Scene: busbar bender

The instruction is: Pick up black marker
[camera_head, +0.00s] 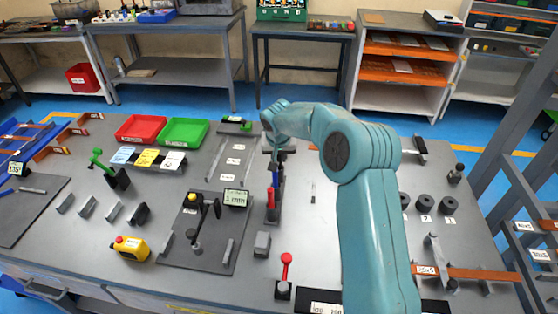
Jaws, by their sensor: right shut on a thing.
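My right gripper (277,150) is at the middle of the bench, pointing down at the far end of a short row of markers. It is shut on a dark, slim upright thing that looks like the black marker (277,166); the fingers hide its upper part. Nearer in the row stand a blue marker (271,187) and a red marker (270,202). I cannot tell whether the black marker is clear of its stand. My left gripper is not in view.
A red tray (140,128) and a green tray (184,132) lie at the back left. A lever with a red knob (286,268) stands near the front. A yellow bottle (131,247) is at the left. Black rolls (448,205) lie at the right, beyond my arm.

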